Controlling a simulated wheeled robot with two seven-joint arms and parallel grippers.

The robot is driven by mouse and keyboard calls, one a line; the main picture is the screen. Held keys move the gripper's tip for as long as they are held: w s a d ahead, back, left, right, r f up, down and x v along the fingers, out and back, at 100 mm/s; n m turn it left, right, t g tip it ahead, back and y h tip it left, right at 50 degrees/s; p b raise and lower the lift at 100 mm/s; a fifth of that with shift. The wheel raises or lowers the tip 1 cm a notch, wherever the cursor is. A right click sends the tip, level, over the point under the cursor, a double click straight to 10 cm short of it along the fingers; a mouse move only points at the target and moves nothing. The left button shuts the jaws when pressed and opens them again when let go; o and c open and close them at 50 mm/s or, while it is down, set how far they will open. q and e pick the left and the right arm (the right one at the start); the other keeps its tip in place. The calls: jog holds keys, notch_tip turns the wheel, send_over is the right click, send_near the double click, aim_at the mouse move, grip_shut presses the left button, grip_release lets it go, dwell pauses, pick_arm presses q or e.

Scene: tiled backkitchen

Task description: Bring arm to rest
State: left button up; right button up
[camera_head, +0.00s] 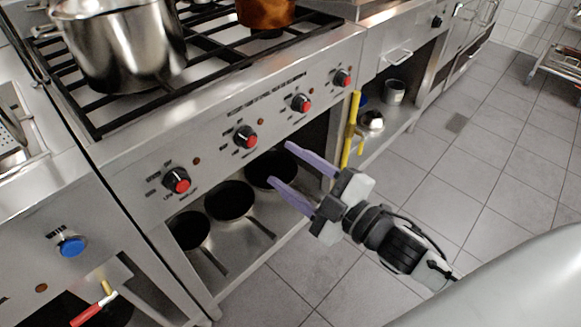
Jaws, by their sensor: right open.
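My right gripper (281,165) shows in the head view in front of the stove. Its two purple fingers are spread apart, with nothing between them. The fingers point left toward the open shelf under the stove, and in the picture they overlap the dark pan (270,170) there. I cannot tell how far the fingertips are from the stove front. My right arm (400,243) reaches in from the lower right. My left gripper is not in view.
The stove (220,122) has red-marked knobs (301,103) along its front. A steel pot (118,45) and a copper pot (265,12) stand on the burners. Several pans (229,201) sit on the shelf below. A yellow bar (351,128) stands upright nearby. The tiled floor (480,150) at right is clear.

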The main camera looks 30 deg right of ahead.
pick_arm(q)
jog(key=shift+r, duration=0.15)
pick_arm(e)
jog(key=shift+f, duration=0.1)
pick_arm(q)
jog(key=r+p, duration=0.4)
jog(key=p, duration=0.1)
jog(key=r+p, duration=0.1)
jog(key=p, duration=0.2)
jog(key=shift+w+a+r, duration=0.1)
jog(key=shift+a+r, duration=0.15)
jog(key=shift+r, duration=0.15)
pick_arm(e)
jog(key=s+a+f+m+g+h, duration=0.1)
jog(key=s+a+f+m+g, duration=0.1)
jog(key=s+f+m+g, duration=0.2)
jog(key=s+a+f+m+g+h, duration=0.1)
jog(key=s+f+m+g, duration=0.3)
jog(key=s+f+m, duration=0.4)
jog(key=s+f+h, duration=0.1)
jog(key=s+f, duration=0.3)
jog(key=f, duration=0.2)
jog(key=shift+s+a+f+h, duration=0.15)
jog(key=shift+a+f+h, duration=0.05)
jog(key=shift+a+h, duration=0.15)
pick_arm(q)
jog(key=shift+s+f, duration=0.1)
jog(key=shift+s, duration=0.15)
